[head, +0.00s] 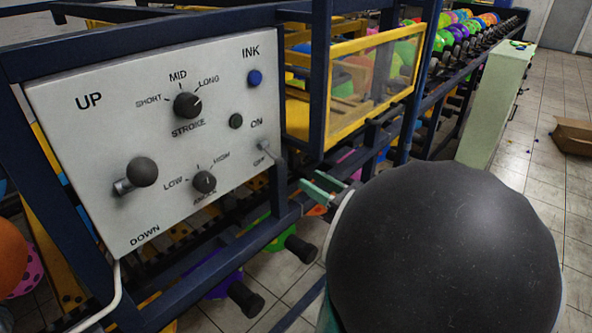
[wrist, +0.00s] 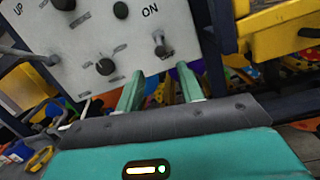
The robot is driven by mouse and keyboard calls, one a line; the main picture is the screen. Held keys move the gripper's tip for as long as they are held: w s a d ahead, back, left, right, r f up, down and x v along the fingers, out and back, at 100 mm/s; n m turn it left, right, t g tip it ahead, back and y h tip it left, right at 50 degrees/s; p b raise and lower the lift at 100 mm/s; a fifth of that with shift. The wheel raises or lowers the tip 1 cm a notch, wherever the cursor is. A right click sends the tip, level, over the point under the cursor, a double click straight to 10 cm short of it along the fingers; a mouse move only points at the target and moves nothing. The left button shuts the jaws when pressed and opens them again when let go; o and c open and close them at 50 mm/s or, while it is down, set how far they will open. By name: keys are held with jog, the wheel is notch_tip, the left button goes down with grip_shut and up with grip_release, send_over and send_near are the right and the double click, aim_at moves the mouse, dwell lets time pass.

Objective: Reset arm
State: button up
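My gripper (head: 318,190) is in front of the lower right corner of the white control panel (head: 110,190), partly hidden by my dark arm link. In the wrist view my gripper (wrist: 160,70) has its two green fingers spread apart with nothing between them. The ON/OFF toggle switch (head: 266,151) is on the panel, just beyond the fingers; it also shows in the wrist view (wrist: 161,46). The fingers appear apart from it. The angle knob (head: 204,181) and stroke knob (head: 187,105) sit to its left.
A black-ball lever (head: 142,172) sticks out at the panel's left. A yellow-framed clear guard (head: 372,85) and dark blue machine frame rails stand close right of the panel. Tiled floor at right is mostly open, with a cardboard box (head: 574,136).

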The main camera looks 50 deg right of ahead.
jog(key=shift+s+d+f, duration=0.1)
jog(key=shift+s+f, duration=0.1)
jog(key=shift+s, duration=1)
jog(key=w+a+f+m+g+h, duration=0.1)
jog(key=a+m+g, duration=0.6)
jog(key=a+m, duration=0.7)
jog(key=w+a+f+m+g, duration=0.2)
jog(key=a+m+g, duration=0.5)
jog(key=a+m, duration=0.7)
jog(key=shift+f+m+h, duration=0.25)
jog(key=shift+m+h, duration=0.15)
jog(key=shift+m, duration=3.1)
